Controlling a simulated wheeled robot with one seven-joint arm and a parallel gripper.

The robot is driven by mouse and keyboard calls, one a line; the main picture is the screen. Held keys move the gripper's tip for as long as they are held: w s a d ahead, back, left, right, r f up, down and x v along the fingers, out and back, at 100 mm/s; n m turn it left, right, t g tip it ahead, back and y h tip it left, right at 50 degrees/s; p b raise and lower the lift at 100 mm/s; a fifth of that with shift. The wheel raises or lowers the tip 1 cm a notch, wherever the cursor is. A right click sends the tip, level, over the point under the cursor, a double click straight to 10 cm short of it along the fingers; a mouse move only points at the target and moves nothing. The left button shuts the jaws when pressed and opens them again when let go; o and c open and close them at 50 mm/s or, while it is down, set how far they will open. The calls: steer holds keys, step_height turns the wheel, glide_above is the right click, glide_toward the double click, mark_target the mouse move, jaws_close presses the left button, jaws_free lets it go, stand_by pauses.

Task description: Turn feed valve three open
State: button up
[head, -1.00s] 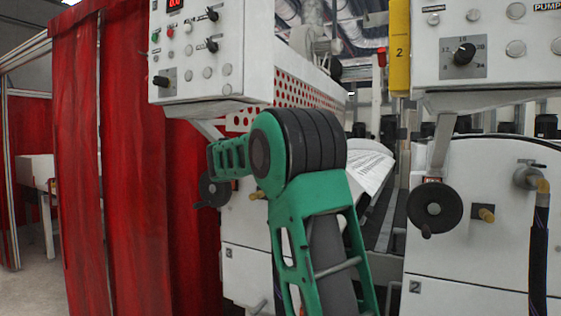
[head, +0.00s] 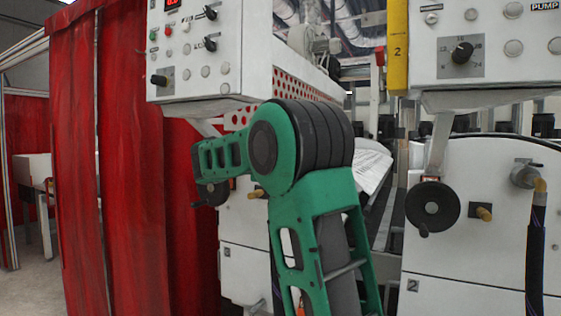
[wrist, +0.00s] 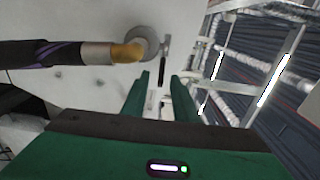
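In the wrist view, my gripper (wrist: 160,76) has two green fingers standing apart with a gap between them. A valve (wrist: 142,40) with a round grey body sits on a white panel just beyond the fingertips. Its dark lever (wrist: 162,72) appears in line with the gap; I cannot tell whether the fingers touch it. A yellow fitting (wrist: 127,53) and a black hose (wrist: 40,54) run left from the valve. No number shows on it. In the head view, my gripper is hidden, and a similar valve (head: 524,174) is on the right machine; I cannot tell if it is the same one.
Two white control panels (head: 195,88) (head: 484,82) hang over the machines. A black handwheel (head: 432,207) sticks out on the right machine, another (head: 212,194) on the left. Red curtains (head: 130,190) stand at left. Metal framing (wrist: 280,70) lies to the right in the wrist view.

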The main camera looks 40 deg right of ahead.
steer(key=v, duration=0.6)
steer(key=shift+a, duration=0.25)
